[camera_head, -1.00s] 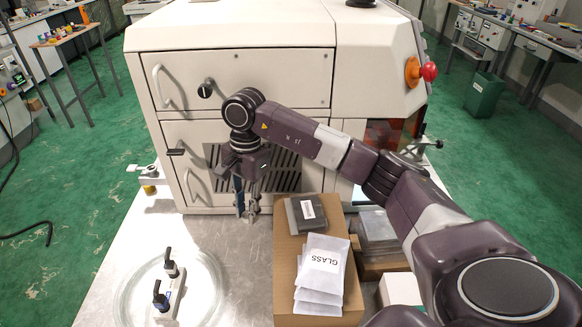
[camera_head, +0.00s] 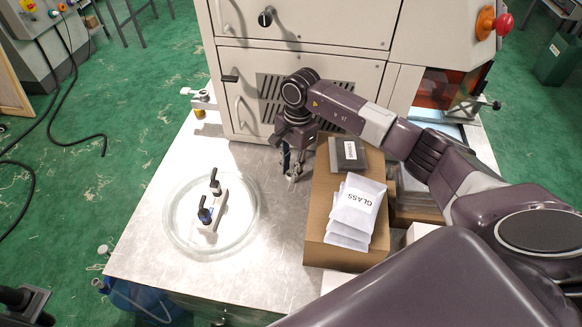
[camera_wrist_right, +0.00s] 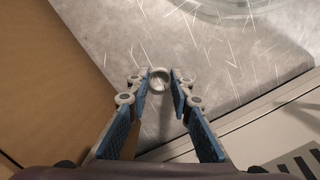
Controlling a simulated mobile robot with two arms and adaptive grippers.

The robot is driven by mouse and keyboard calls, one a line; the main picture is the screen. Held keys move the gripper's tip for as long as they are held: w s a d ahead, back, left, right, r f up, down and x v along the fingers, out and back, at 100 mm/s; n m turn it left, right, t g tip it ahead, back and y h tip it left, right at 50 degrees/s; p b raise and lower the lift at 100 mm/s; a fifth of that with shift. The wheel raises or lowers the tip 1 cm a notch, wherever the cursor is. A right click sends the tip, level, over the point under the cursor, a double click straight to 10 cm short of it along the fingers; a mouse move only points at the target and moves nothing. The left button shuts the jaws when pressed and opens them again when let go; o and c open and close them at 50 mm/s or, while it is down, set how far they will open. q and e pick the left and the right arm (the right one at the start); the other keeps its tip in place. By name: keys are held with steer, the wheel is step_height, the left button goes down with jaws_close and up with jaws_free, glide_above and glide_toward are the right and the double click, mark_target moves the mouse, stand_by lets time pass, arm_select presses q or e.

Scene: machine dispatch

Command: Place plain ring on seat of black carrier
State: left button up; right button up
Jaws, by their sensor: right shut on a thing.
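My right gripper (camera_head: 291,172) is low over the metal table, close to the machine's front and left of the cardboard box. In the right wrist view, its fingertips (camera_wrist_right: 159,84) are shut on a small plain grey ring (camera_wrist_right: 159,73), held at the tips above the grey surface. The ring is too small to make out in the head view. A pale fixture with two black-topped posts (camera_head: 222,212) stands in a round clear dish (camera_head: 176,221) left of the gripper. I cannot tell whether either post is the black carrier.
The cardboard box (camera_head: 316,232) bears white packets marked GLASS (camera_head: 357,204) and a dark labelled block (camera_head: 350,154), right beside the right gripper. The machine (camera_head: 300,60) blocks the back. Bare metal table (camera_head: 285,235) lies between dish and box.

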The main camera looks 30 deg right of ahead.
steer(key=shift+f, duration=0.1)
steer(key=o, duration=1)
arm_select(q)
steer(key=shift+s+a+f, duration=0.1)
steer(key=shift+s+a, duration=0.1)
steer(key=shift+s, duration=0.25)
steer(key=shift+s+a+f, duration=0.1)
steer(key=shift+s+a, duration=0.1)
steer(key=shift+s, duration=0.2)
